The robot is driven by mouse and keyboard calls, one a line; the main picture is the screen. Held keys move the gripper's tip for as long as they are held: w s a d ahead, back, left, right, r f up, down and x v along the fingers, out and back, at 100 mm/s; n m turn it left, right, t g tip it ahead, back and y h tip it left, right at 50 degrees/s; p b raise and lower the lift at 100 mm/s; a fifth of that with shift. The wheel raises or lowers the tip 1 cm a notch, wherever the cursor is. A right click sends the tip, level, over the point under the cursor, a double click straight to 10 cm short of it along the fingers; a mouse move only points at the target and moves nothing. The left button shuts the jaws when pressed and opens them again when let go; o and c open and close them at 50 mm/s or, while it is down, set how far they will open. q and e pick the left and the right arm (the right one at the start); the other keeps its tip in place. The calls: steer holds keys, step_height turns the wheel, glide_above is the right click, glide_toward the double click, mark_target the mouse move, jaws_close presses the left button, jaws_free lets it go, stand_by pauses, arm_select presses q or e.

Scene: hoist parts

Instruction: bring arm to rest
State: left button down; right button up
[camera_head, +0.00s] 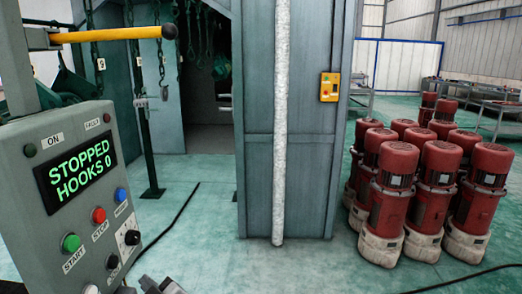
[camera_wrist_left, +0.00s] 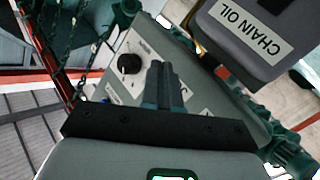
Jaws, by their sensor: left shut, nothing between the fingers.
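A grey control panel (camera_head: 40,235) stands at the left in the head view. My left gripper (camera_head: 160,284) shows only in part at the bottom edge, close to the panel's lower right. In the left wrist view its fingers (camera_wrist_left: 163,72) are shut and empty, in front of a grey panel face with a black knob (camera_wrist_left: 128,63). My right gripper is not in view.
A yellow bar with a black ball end (camera_head: 120,33) sticks out above the panel. A grey "CHAIN OIL" box (camera_wrist_left: 245,35) is near the fingers in the wrist view. Several red motors (camera_head: 430,185) stand at the right. Chains (camera_head: 163,65) hang behind. Green floor is clear mid-front.

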arm_select(q)
steer(key=s+f+m+g+h, duration=0.1)
steer(key=s+f+m+h, duration=0.25)
steer(key=f, duration=0.75)
steer(key=s+f+m+g+h, duration=0.1)
steer(key=s+f+m+h, duration=0.2)
steer(key=f, duration=0.8)
steer(key=s+d+f+m+g+h, duration=0.3)
steer(key=s+d, duration=0.4)
steer(key=s, duration=0.4)
steer(key=s+d+f+m+g+h, duration=0.3)
steer(key=s+d+f+g+h, duration=0.3)
steer(key=s, duration=0.5)
steer(key=shift+s+d+f+h, duration=0.25)
steer(key=shift+d+h, duration=0.1)
steer(key=shift+d, duration=0.4)
